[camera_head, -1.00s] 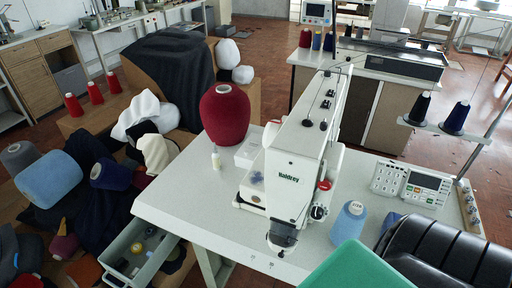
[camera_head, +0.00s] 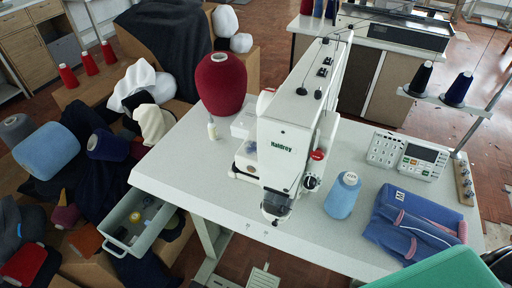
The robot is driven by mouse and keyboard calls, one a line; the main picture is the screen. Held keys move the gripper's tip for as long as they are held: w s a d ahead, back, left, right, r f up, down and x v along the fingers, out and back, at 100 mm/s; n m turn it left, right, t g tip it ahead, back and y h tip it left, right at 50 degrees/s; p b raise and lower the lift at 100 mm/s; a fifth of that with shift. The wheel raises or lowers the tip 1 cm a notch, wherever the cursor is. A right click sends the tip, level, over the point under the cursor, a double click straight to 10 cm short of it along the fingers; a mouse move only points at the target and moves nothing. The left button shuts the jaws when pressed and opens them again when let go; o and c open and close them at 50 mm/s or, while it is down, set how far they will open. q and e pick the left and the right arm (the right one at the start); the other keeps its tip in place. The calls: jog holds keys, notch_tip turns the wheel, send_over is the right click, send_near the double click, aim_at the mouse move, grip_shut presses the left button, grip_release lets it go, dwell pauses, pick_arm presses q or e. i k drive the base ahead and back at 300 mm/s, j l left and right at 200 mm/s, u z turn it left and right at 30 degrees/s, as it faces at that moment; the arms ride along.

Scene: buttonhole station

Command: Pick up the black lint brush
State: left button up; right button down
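A small dark object (camera_head: 121,234) lies in the near end of the open grey-green drawer (camera_head: 160,226) under the left side of the sewing table. It may be the black lint brush, but it is too small to tell. A dark round item (camera_head: 135,217) and a small yellow item lie beside it in the drawer. Neither of my grippers is in view.
A white sewing machine (camera_head: 288,135) stands on the pale table (camera_head: 190,165), with a red yarn cone (camera_head: 220,85), blue cone (camera_head: 342,196) and folded blue garment (camera_head: 415,225). A green panel (camera_head: 450,272) blocks the lower right. Cones and cloth crowd the left.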

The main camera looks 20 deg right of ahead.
aim_at(121, 233)
jog(key=z, duration=0.3)
jog(key=j+z, duration=0.95)
jog(key=k+j+z, duration=0.15)
jog(key=j+z, duration=0.35)
jog(key=j, duration=0.1)
